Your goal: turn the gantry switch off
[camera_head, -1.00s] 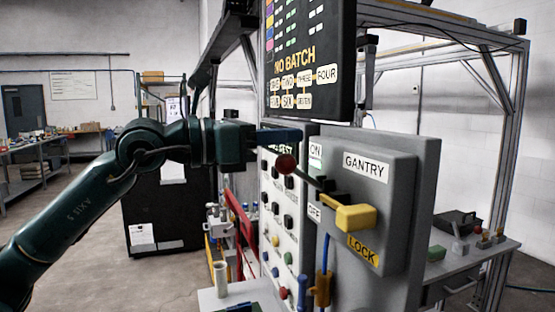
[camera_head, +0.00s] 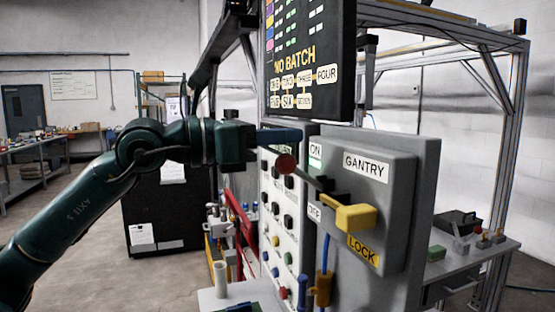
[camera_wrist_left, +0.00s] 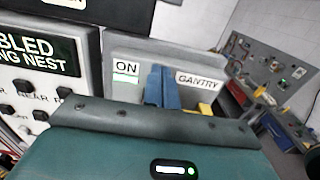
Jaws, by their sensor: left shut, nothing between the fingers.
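The gantry switch box (camera_head: 400,160) is grey, with a GANTRY label at its top and ON and OFF labels along its left edge. Its lever has a red round knob (camera_head: 286,164) and a dark shaft slanting up and left from the pivot, with the knob end nearer the ON label (camera_head: 315,153). A yellow handle (camera_head: 355,217) sits above the LOCK label (camera_head: 362,249). My left gripper (camera_head: 298,135) has shut blue fingers just above the knob; contact cannot be told. In the left wrist view the fingers (camera_wrist_left: 163,88) are together beside the ON label (camera_wrist_left: 126,69), and the knob is hidden.
A panel of knobs and buttons (camera_head: 278,215) stands left of the switch box. A display reading NO BATCH (camera_head: 308,60) hangs above. A blue padlock-like piece with a brass body (camera_head: 322,288) hangs below the box. A bench (camera_head: 470,262) stands at the right.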

